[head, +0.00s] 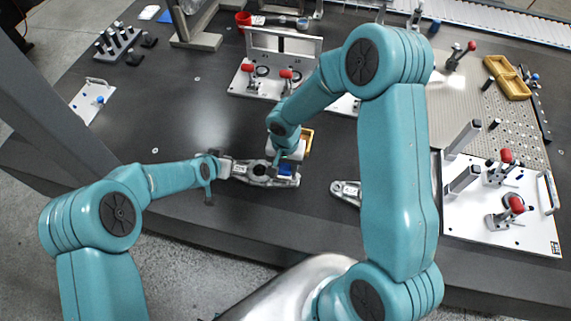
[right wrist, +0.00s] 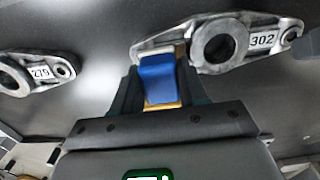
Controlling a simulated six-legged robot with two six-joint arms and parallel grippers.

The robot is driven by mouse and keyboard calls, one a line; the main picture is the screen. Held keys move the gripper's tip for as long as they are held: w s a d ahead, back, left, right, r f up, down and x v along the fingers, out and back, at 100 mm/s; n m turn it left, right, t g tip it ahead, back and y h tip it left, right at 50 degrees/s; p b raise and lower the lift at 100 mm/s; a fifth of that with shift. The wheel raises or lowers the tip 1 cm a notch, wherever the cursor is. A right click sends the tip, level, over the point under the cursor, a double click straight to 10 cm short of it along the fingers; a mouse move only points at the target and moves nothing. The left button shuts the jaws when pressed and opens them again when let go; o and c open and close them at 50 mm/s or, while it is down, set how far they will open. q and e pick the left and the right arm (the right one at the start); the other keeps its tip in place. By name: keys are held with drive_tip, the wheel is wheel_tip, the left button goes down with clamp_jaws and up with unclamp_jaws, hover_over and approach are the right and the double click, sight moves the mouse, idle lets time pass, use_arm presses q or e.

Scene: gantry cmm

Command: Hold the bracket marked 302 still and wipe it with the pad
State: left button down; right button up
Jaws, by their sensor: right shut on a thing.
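The grey metal bracket marked 302 (head: 262,177) lies on the dark table in front of me; its label shows in the right wrist view (right wrist: 262,40). My right gripper (head: 288,160) is shut on the pad, blue with a tan backing (right wrist: 157,78). The blue pad also shows in the head view (head: 286,169), at the bracket's right end there. It overlaps that end in the wrist view; whether they touch is unclear. My left gripper (head: 222,166) is at the bracket's left end; its fingers are too small to tell whether they are closed on it.
A second bracket, marked 219 (right wrist: 38,72), lies to the right in the head view (head: 345,190), partly behind my right arm. White fixture plates with red-knobbed clamps stand at the back (head: 275,80) and right (head: 500,215).

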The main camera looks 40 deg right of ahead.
use_arm(q)
drive_tip(key=shift+f, duration=0.6)
idle(0.6)
drive_tip(key=shift+s+f, duration=0.1)
drive_tip(key=shift+f, duration=0.1)
idle(0.6)
